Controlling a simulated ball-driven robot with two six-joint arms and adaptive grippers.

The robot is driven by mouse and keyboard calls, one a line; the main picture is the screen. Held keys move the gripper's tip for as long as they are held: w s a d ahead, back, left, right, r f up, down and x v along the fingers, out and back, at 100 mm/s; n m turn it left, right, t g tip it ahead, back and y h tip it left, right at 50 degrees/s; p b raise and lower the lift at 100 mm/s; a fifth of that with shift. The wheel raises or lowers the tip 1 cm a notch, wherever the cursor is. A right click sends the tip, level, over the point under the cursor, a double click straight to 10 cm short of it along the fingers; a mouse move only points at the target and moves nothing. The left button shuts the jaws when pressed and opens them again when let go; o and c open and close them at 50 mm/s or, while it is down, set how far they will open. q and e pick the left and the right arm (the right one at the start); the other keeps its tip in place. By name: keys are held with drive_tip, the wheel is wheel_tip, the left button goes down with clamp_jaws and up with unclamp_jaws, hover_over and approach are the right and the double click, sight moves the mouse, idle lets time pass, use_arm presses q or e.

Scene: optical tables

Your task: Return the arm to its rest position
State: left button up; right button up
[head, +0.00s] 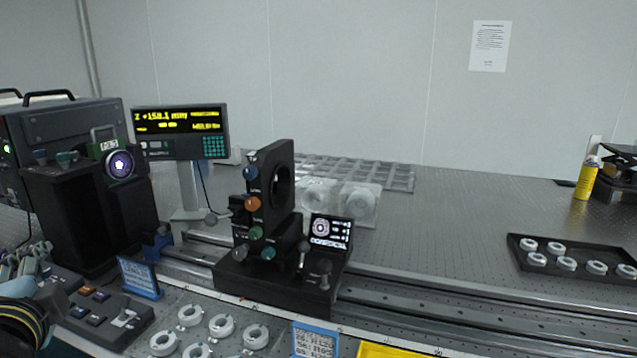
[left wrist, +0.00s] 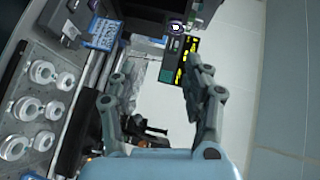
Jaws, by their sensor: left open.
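My left gripper (head: 27,262) is at the left edge of the head view, above the near left part of the bench, with its arm coming in from the lower left corner. In the left wrist view both of its fingers (left wrist: 157,92) are spread apart with nothing between them. My right gripper does not show in either view.
A black optic mount (head: 268,200) stands on the rail, with a dark instrument (head: 70,150) and a readout display (head: 180,132) to its left. White ring parts (head: 221,327) lie near the front. A black tray (head: 520,262) of rings is at right.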

use_arm(q)
drive_tip(key=s+d+f+n+g+h, duration=0.4)
drive_tip(key=s+d+f+n+g, duration=0.15)
drive_tip(key=s, duration=0.55)
drive_tip(key=s+d+f+n+g+h, duration=0.4)
drive_tip(key=s+f, duration=0.2)
drive_tip(key=s, duration=0.4)
drive_tip(key=s+a+f+g+b, duration=0.1)
drive_tip(key=s+f+b, duration=0.15)
drive_tip(key=f, duration=1.45)
drive_tip(key=s+a+f+g+b, duration=0.1)
drive_tip(key=a+f+b, duration=0.15)
drive_tip(key=f, duration=1.45)
drive_tip(key=s+f+b, duration=0.4)
drive_tip(key=s+f, duration=1.3)
drive_tip(key=shift+g, duration=0.35)
